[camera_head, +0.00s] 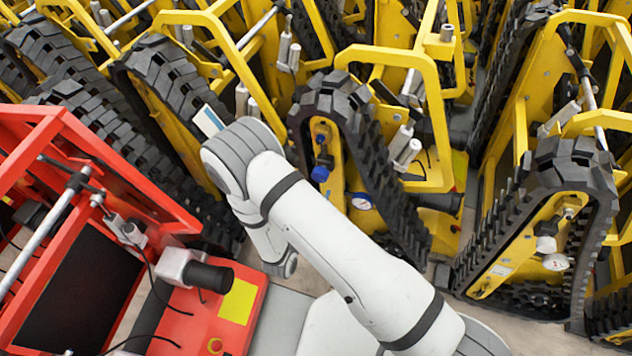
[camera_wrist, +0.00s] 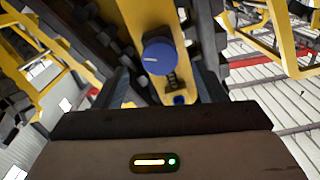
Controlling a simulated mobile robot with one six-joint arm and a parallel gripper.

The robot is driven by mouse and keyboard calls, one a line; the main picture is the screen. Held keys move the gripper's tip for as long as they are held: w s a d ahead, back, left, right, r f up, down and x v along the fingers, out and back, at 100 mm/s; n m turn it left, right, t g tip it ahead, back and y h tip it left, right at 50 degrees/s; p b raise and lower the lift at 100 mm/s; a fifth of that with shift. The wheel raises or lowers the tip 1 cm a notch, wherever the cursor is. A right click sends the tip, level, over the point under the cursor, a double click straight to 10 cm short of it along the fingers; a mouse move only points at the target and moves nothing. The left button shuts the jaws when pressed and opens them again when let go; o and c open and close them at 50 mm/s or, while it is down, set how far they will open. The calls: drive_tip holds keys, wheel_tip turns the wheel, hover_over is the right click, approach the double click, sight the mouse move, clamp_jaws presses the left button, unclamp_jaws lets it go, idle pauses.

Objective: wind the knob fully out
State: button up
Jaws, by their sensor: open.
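The round blue knob (camera_wrist: 158,56) with a white pointer line sits on the yellow side plate of a tracked carrier in the wrist view. In the head view a blue knob (camera_head: 320,173) shows inside the loop of a black track. My gripper (camera_wrist: 163,82) is open, one dark finger to each side of the picture's middle, with the knob ahead between them. The fingers are apart from the knob and nothing is held. A smaller blue part (camera_wrist: 180,99) sits below the knob. My gripper's fingers cannot be made out in the head view, where my arm covers part of the scene.
Black tracks (camera_head: 385,180) surround the yellow plate closely. A round gauge (camera_head: 362,201) sits low on the same carrier. More yellow carriers stand close behind and to the right (camera_head: 560,230). A red machine (camera_head: 180,215) stands at the left. Pale floor shows at the right in the wrist view.

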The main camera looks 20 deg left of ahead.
drive_tip(key=shift+s, duration=0.95)
drive_tip(key=shift+a, duration=0.1)
